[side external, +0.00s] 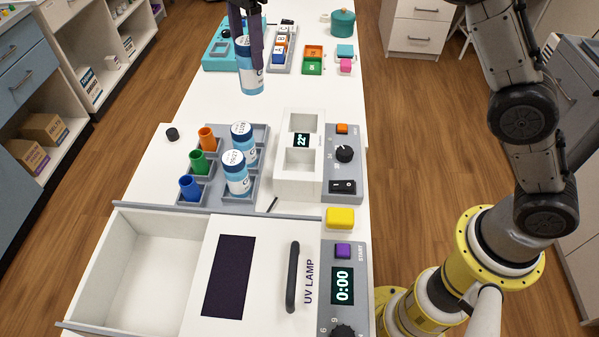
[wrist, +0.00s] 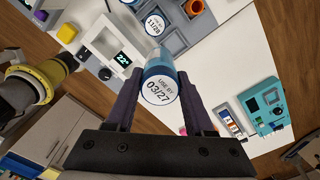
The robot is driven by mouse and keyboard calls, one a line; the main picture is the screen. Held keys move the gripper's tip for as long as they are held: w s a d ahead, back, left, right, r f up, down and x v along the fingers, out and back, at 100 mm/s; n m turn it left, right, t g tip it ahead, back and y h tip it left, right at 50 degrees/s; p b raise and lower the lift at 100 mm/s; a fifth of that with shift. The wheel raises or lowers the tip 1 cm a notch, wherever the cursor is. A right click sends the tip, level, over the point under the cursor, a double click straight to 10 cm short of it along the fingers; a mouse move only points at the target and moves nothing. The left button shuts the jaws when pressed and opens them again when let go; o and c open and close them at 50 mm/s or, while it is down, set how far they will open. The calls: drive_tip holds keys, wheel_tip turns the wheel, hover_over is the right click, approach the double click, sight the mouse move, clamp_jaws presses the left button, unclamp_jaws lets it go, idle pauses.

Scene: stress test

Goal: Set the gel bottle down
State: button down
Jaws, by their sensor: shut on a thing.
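The gel bottle (side external: 251,82), blue and white, is upright between the fingers of my gripper (side external: 251,58) at the far part of the white table in the side view. In the wrist view my gripper (wrist: 160,92) is shut on the bottle (wrist: 159,84), and its white cap reads "USE BY 03/27". I cannot tell whether the bottle's base touches the table. Two similar bottles, a far one (side external: 243,145) and a near one (side external: 237,180), stand in the grey compartment tray (side external: 208,203).
Orange (side external: 207,139), green (side external: 199,163) and blue (side external: 189,189) cups stand in the tray. A white unit reading 22° (side external: 298,180) is beside it. A teal device (side external: 221,54) and orange and green bins (side external: 313,60) are behind. Bare table (side external: 215,105) lies before the bottle.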

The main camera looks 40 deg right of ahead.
drive_tip(key=s, duration=1.2)
drive_tip(key=shift+s+d+f, duration=0.1)
drive_tip(key=shift+d+f, duration=0.1)
drive_tip(key=shift+f, duration=3.3)
drive_tip(key=shift+s+d+f, duration=0.1)
drive_tip(key=shift+d+f, duration=0.05)
drive_tip(key=shift+f, duration=3.35)
drive_tip(key=shift+f, duration=0.1)
drive_tip(key=shift+c, duration=1.4)
unclamp_jaws()
